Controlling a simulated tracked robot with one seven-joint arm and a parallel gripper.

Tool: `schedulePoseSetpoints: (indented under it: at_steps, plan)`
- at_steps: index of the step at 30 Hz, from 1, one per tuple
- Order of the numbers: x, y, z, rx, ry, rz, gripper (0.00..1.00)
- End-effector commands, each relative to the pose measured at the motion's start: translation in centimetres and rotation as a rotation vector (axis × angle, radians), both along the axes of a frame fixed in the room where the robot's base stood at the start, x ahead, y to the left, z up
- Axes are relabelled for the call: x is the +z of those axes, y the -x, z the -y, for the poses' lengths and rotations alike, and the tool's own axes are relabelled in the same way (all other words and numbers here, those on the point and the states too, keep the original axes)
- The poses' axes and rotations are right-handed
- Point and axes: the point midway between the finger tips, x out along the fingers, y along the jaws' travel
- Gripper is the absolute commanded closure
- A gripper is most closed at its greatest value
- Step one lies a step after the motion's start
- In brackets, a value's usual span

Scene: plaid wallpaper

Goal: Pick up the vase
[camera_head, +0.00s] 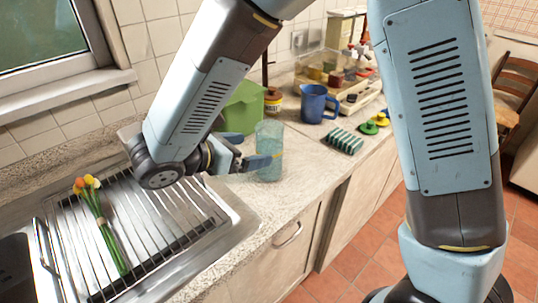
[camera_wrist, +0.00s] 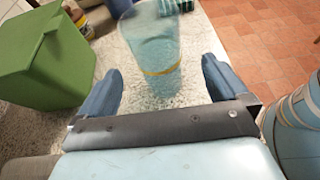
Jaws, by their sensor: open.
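The vase (camera_head: 269,146) is a tall, translucent blue-green glass with a yellowish band. It stands upright on the speckled worktop near its front edge. In the wrist view the vase (camera_wrist: 155,52) is ahead of my gripper, centred between the two blue fingers. My gripper (camera_head: 258,162) is open around or just short of the vase, low on its side. In the wrist view my gripper (camera_wrist: 158,85) shows a gap on each side of the vase. I cannot tell whether any finger touches it.
A green bin (camera_wrist: 45,57) stands close on the left. A blue mug (camera_head: 318,104), a green striped thing (camera_head: 344,140) and a rack (camera_head: 338,70) are farther back. Flowers (camera_head: 100,225) lie on the sink's drying rack (camera_head: 180,222). The worktop's front edge drops to a tiled floor.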

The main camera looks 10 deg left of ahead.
Motion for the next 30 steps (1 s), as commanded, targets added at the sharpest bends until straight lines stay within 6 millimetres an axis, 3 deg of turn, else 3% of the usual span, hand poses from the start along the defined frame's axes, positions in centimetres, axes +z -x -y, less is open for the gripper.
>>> schedulePoseSetpoints:
  at_steps: [6, 14, 24, 30]
  plan:
    - [-1.0, -1.8, 1.6, 0.000, 0.001, -0.001, 0.00]
    - [-1.7, -2.5, 2.2, 0.000, 0.000, -0.001, 0.00]
    - [-3.8, -5.4, 4.4, 0.000, -0.001, -0.001, 0.00]
    - [-3.9, -5.6, 4.6, 0.001, -0.002, 0.000, 0.00]
